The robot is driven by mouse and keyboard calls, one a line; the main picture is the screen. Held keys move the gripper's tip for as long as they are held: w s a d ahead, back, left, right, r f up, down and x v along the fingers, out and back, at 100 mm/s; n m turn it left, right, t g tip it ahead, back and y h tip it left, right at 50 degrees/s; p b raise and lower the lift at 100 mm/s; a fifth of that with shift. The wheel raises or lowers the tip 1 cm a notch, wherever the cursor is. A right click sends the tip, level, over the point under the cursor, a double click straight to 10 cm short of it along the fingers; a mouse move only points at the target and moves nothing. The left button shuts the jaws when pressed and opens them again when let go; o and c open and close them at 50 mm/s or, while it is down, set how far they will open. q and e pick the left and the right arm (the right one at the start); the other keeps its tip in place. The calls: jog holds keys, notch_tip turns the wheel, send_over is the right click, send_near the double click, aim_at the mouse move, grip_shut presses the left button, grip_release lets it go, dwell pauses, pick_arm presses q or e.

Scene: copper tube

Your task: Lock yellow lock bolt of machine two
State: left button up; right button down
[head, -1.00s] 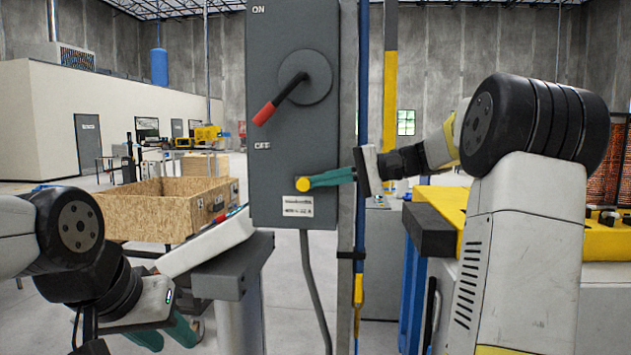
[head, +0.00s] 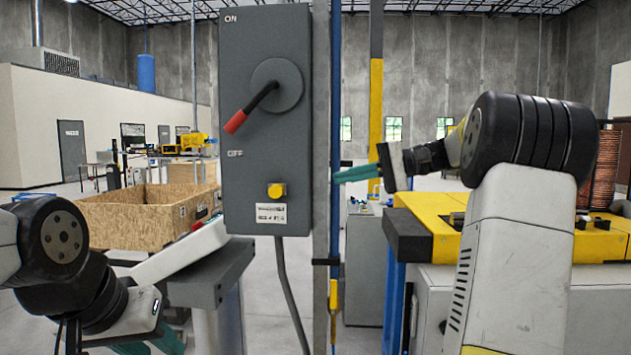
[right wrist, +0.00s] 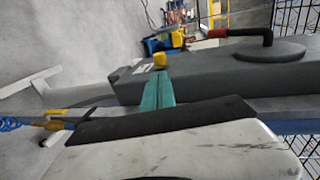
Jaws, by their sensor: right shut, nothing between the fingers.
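The grey switch box (head: 240,130) has a lever with a red grip (head: 236,121) pointing down and left, between the ON and OFF marks and nearer OFF. The yellow lock bolt (head: 277,190) sticks out low on the box front, above a white label. It also shows in the right wrist view (right wrist: 160,59), just beyond the teal fingertips. My right gripper (head: 338,176) is shut and empty, to the right of the box and apart from the bolt in the head view. My left gripper (head: 150,346) is low at the left, its fingers cut off by the frame edge.
A grey post (head: 321,130) and blue pipe stand right of the box. A wooden crate (head: 130,222) is behind at left. A yellow-topped machine (head: 430,215) stands at right. A grey ledge (head: 205,285) lies below the box.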

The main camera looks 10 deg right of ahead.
jog(key=shift+v, duration=0.95)
jog(key=shift+a, duration=0.1)
jog(key=s+a+f+h, duration=0.7)
jog(key=s+a+f, duration=0.3)
jog(key=s, duration=0.2)
jog(key=s+d+f+n+t+h, duration=0.2)
jog(key=s+f+h, duration=0.3)
jog(key=s+f, duration=0.5)
jog(key=shift+s+f+n+h, duration=0.35)
jog(key=shift+s+n, duration=0.25)
jog(key=shift+n, duration=0.3)
jog(key=shift+d, duration=0.2)
